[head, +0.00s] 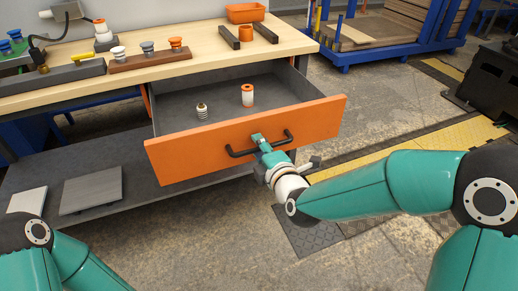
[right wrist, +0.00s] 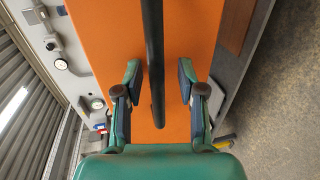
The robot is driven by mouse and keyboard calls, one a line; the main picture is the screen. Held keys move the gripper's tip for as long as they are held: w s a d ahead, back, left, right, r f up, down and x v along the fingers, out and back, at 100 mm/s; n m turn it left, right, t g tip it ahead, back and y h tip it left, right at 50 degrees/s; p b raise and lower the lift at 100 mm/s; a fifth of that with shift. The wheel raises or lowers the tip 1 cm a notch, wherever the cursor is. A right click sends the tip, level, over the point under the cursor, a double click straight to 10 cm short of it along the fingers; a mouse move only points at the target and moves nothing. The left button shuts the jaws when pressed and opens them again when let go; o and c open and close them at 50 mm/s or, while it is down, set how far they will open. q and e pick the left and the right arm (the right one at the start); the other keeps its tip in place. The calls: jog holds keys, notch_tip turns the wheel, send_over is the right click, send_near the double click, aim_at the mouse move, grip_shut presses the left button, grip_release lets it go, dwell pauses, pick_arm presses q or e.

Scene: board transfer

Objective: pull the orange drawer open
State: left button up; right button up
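The orange drawer (head: 200,151) is pulled out from under the wooden workbench (head: 150,75), and its grey interior shows. Its black bar handle (head: 238,153) is on the orange front. My right gripper (head: 259,141) is at the middle of the handle. In the right wrist view, the handle (right wrist: 153,45) runs between the two fingers of my right gripper (right wrist: 158,82), with a gap on each side; the fingers are open.
A metal spring-like part (head: 202,111) and a white-and-orange cylinder (head: 247,96) stand inside the drawer. Several knobs and an orange bin (head: 245,13) are on the bench. A grey lower shelf (head: 130,180) lies below the drawer.

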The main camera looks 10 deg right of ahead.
jog(key=v, duration=0.7)
jog(key=shift+s, duration=0.25)
